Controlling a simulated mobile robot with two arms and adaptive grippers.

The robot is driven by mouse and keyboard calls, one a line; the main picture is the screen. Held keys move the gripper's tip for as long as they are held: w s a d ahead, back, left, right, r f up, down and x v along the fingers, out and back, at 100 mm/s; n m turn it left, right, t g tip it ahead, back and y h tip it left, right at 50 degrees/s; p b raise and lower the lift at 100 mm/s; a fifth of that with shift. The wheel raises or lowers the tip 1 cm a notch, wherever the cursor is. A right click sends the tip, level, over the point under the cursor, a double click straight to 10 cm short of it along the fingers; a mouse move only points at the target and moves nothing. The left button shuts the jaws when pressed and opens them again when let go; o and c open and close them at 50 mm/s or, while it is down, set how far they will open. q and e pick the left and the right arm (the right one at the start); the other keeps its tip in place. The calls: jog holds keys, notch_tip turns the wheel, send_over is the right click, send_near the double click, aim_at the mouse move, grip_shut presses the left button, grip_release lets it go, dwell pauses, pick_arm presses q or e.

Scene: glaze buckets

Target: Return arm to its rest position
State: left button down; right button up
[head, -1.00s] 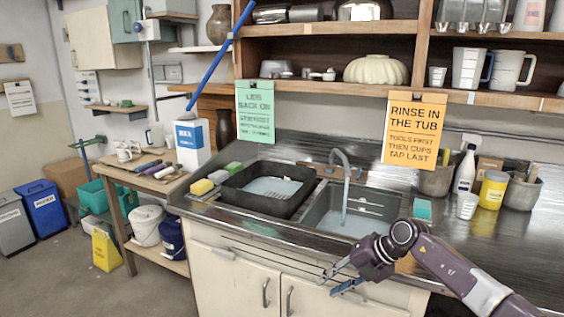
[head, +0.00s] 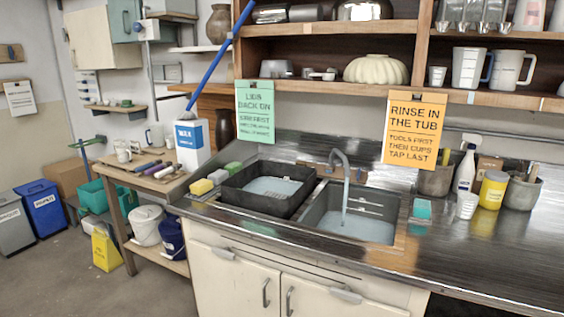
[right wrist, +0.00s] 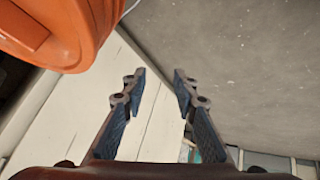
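My right gripper (right wrist: 160,85) shows in the right wrist view with its two fingers apart and nothing between them. Beyond the fingers are a pale panelled surface and a grey surface. Neither gripper nor arm shows in the head view now. In the head view, a black tub (head: 264,205) stands on the steel counter (head: 470,262) left of the sink (head: 308,222), which has a tall tap (head: 345,185).
An orange rounded object (right wrist: 70,30) fills the upper left of the right wrist view, close to my right gripper. Sponges (head: 203,187) lie left of the tub. A wooden side table (head: 120,177) stands at left. The counter's front right is clear.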

jog(key=s+f+m+g, duration=0.2)
jog(key=s+f+g, duration=0.1)
jog(key=s, duration=1.3)
jog(key=s+d+f+m+g+h, duration=0.1)
jog(key=s+f, duration=0.5)
jog(key=s, duration=0.9)
jog(key=m+g, duration=0.1)
jog(key=g, duration=0.1)
jog(key=shift+s+d+g, duration=0.25)
jog(key=shift+s+g, duration=0.05)
jog(key=shift+s, duration=0.05)
dwell(0.4)
